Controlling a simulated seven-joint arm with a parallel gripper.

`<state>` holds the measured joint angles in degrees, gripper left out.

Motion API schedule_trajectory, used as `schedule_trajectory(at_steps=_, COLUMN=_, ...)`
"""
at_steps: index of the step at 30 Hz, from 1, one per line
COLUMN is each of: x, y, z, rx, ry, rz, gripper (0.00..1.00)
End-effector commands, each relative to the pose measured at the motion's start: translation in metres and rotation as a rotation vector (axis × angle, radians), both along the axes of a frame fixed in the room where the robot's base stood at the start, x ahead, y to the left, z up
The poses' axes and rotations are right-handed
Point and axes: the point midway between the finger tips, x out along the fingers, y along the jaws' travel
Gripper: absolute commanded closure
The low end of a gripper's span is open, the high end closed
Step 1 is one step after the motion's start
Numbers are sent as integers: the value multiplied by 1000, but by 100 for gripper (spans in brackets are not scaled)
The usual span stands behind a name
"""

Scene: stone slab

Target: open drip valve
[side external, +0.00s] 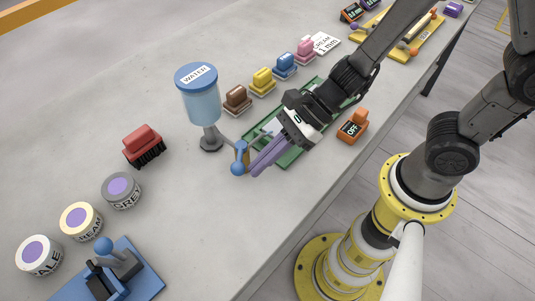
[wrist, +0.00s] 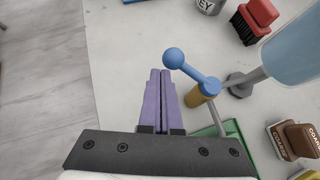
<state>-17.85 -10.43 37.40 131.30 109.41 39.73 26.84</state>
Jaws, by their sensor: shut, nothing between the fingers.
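The water vessel (side external: 200,98) is a clear blue cylinder labelled WATER on a dark stand on the slab. From its stand a grey pipe leads to a tan valve body with a blue ball-ended lever, the drip valve (side external: 239,160). The valve lever also shows in the wrist view (wrist: 192,67), its ball up and left of the brass-coloured body. My gripper (side external: 256,170) has purple fingers pressed together and empty. They are close beside the lever, to its right in the side view; whether they touch it I cannot tell. In the wrist view the fingertips (wrist: 160,72) lie just left of the ball.
A green tray (side external: 290,155) lies beneath my gripper. A red brush (side external: 143,145), several labelled jars (side external: 121,190) and a blue-based device (side external: 140,270) stand left. Coloured blocks (side external: 262,82) line up behind.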

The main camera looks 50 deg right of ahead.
Motion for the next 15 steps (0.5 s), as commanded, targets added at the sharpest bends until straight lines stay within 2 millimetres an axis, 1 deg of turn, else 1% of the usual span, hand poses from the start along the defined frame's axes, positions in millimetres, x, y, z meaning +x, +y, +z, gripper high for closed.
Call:
schedule_trajectory(at_steps=6, x=5, y=15, z=0, rx=0, ry=0, rz=3, gripper=100)
schedule_trajectory(at_steps=15, x=13, y=29, z=0, rx=1, ry=0, rz=2, gripper=100)
